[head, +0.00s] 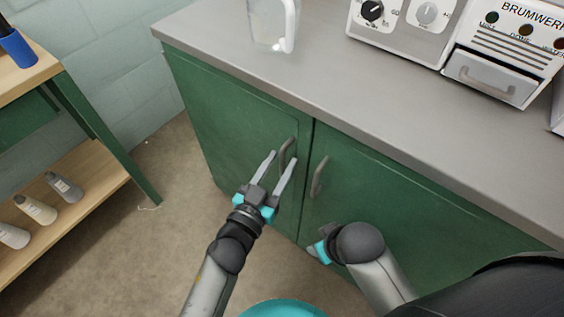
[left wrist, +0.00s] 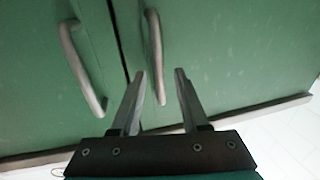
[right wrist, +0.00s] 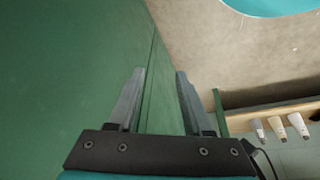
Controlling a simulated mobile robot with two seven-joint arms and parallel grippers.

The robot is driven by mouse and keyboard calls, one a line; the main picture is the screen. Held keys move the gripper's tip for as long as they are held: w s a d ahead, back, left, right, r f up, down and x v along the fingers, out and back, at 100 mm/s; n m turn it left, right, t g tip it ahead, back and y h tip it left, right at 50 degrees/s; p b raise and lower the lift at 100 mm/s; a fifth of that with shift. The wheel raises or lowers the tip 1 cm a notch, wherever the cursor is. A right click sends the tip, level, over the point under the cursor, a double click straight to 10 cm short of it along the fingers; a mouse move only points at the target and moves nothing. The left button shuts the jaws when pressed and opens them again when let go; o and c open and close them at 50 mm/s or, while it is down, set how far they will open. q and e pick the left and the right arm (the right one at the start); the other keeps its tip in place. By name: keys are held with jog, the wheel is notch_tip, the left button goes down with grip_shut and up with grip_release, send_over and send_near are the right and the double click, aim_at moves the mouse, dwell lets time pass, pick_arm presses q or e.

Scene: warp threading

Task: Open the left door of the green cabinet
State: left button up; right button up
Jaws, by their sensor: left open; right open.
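The green cabinet's left door (head: 235,125) is shut, its face level with the right door (head: 375,195). Its grey bar handle (head: 284,155) is near the gap between the doors. My left gripper (head: 281,157) is open, its fingertips at this handle. In the left wrist view the left door's handle (left wrist: 155,50) reaches down between the open fingers (left wrist: 158,75); I cannot tell whether they touch it. My right gripper (right wrist: 158,72) is open and empty, low by the door gap. In the head view its own arm mostly hides it.
The right door's handle (head: 319,176) is close beside the left gripper. A grey countertop (head: 330,85) above holds a clear jug (head: 270,25) and a white machine (head: 490,60). A wooden shelf (head: 75,215) with several bottles stands at left. Bare floor (head: 165,165) lies between shelf and cabinet.

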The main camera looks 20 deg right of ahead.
pick_arm(q)
jog(key=shift+w+d, duration=0.45)
jog(key=shift+w, duration=0.1)
jog(key=shift+c, duration=0.2)
grip_shut()
dwell(1.0)
